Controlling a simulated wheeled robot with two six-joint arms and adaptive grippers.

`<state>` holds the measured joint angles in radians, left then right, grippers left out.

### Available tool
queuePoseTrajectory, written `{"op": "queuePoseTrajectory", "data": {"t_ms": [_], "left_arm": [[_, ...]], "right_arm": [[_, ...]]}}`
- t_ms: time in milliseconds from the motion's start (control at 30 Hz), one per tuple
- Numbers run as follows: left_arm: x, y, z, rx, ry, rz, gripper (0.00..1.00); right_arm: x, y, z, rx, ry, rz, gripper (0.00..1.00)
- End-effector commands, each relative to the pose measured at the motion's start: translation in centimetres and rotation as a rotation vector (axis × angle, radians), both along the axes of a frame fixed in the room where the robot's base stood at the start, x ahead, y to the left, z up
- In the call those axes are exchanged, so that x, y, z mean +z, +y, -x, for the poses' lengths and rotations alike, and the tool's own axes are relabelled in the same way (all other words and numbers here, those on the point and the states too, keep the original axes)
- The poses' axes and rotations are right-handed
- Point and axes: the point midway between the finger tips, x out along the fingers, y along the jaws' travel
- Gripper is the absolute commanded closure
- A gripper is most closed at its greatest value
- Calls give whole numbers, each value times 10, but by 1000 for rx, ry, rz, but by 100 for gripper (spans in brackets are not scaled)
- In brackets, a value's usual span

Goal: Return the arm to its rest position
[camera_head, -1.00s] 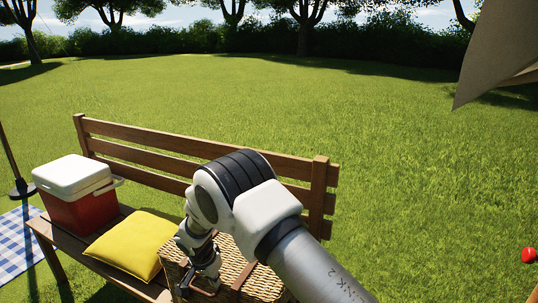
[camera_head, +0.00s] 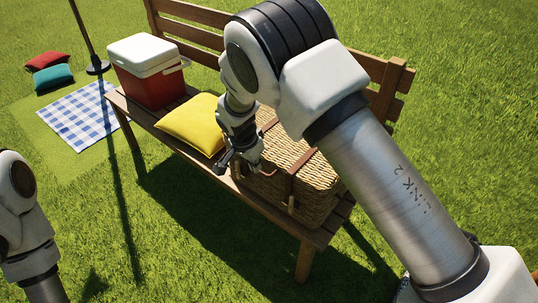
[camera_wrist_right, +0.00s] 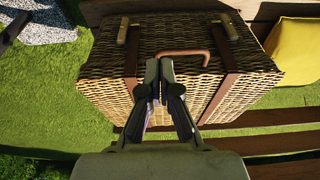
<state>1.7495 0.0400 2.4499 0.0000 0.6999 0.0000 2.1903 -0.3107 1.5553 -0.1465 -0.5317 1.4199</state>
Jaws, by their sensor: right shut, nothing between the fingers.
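My right arm crosses the head view. Its gripper (camera_head: 230,165) hangs at the front left of a brown wicker basket (camera_head: 312,182) on the bench. In the right wrist view my right gripper (camera_wrist_right: 160,66) has its fingers together with nothing between them. There it appears in front of the basket (camera_wrist_right: 105,78), just below its brown handle (camera_wrist_right: 184,53). Whether it touches the basket I cannot tell. My left arm shows only in part at the left edge of the head view, and its gripper is out of view.
The wooden bench (camera_head: 268,208) also bears a yellow cushion (camera_head: 189,124) and a red cooler with a white lid (camera_head: 148,75). A pole (camera_head: 86,35) stands behind a blue checked blanket (camera_head: 72,117), with red and teal cushions beyond. Open grass lies in front of the bench.

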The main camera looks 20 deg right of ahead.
Motion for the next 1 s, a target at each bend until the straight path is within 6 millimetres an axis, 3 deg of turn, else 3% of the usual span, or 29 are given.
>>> {"op": "queuePoseTrajectory", "data": {"t_ms": [100,333,467,567,667,700,767,800,900,933,1000], "left_arm": [[0,0,0,0,-1,0,17],[1,0,0,0,-1,0,17],[14,0,0,0,0,0,17],[25,0,0,0,-1,0,17],[38,0,0,0,-1,0,17],[43,0,0,0,-1,0,17],[50,0,0,0,-1,0,17],[54,0,0,0,-1,0,17],[64,0,0,0,-1,0,17],[64,0,0,0,-1,0,17],[61,0,0,0,-1,0,17]], "right_arm": [[5,13,7,1,-2,0,100],[5,16,10,0,1,-1,100],[-16,7,25,-26,69,-19,100],[-53,-18,73,-87,205,-35,100],[-93,-45,149,-136,352,-71,100],[-108,-54,183,-121,402,-93,100],[-124,-65,235,-66,461,-138,100],[-131,-71,271,-6,491,-172,100],[-131,-81,359,245,505,-257,100],[-128,-82,374,345,481,-268,100],[-121,-84,381,578,396,-252,100]]}}
